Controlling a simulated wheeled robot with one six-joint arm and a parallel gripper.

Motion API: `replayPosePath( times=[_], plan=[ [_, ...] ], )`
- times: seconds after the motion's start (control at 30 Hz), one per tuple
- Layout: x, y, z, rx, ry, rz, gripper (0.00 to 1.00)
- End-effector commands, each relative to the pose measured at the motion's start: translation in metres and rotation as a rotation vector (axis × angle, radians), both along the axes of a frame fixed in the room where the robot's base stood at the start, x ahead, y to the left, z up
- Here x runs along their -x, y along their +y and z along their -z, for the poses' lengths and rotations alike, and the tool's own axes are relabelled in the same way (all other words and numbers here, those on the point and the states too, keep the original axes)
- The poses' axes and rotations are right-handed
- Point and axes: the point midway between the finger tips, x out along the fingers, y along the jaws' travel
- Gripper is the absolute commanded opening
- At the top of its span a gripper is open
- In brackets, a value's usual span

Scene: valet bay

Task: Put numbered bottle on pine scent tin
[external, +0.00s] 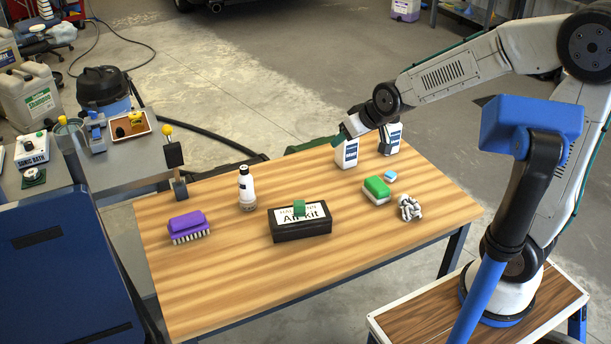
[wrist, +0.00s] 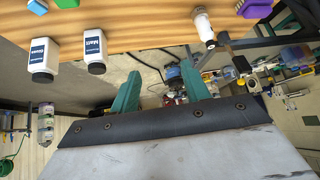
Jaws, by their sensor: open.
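A white bottle with a black cap (external: 246,190) stands upright on the wooden table, left of the middle; it also shows in the wrist view (wrist: 202,27). I cannot read a number on it. Two white containers with dark labels, one (external: 347,152) and another (external: 390,138), stand at the table's back edge; they also show in the wrist view, the left one (wrist: 43,60) and the one labelled "Matt" (wrist: 95,51). I cannot make out which thing is the pine scent tin. My gripper (external: 325,143) is open and empty, above the back edge; its green fingers are apart in the wrist view (wrist: 160,70).
A black "Air kit" box (external: 300,230) with a small green block on it sits at the table's middle front. A purple brush (external: 188,225) is left, a green and white sponge (external: 376,190) and a knotted white thing (external: 409,208) right. The right front of the wooden table (external: 400,250) is clear.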

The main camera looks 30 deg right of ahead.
Motion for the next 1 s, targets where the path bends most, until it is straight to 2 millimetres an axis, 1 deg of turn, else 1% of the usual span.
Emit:
replayPosePath(
  times=[0.03, 0.07, 0.1, 0.17, 0.2, 0.27, 0.3, 0.4, 0.5, 0.6, 0.7, 1.0],
  plan=[
    [0.022, -0.021, -0.014, 0.01, 0.039, 0.023, 0.46],
    [0.036, -0.032, -0.019, 0.019, 0.072, 0.034, 0.46],
    [0.057, -0.047, -0.025, 0.031, 0.115, 0.049, 0.46],
    [0.089, -0.067, -0.033, 0.047, 0.182, 0.075, 0.46],
    [0.111, -0.08, -0.038, 0.06, 0.224, 0.093, 0.46],
    [0.145, -0.098, -0.043, 0.076, 0.289, 0.121, 0.46],
    [0.166, -0.107, -0.046, 0.086, 0.331, 0.139, 0.46],
    [0.214, -0.126, -0.051, 0.106, 0.419, 0.181, 0.46],
    [0.248, -0.137, -0.053, 0.119, 0.486, 0.213, 0.46],
    [0.268, -0.142, -0.053, 0.126, 0.525, 0.231, 0.46],
    [0.275, -0.144, -0.053, 0.129, 0.542, 0.237, 0.46],
    [0.275, -0.143, -0.053, 0.13, 0.544, 0.236, 0.46]
  ],
)
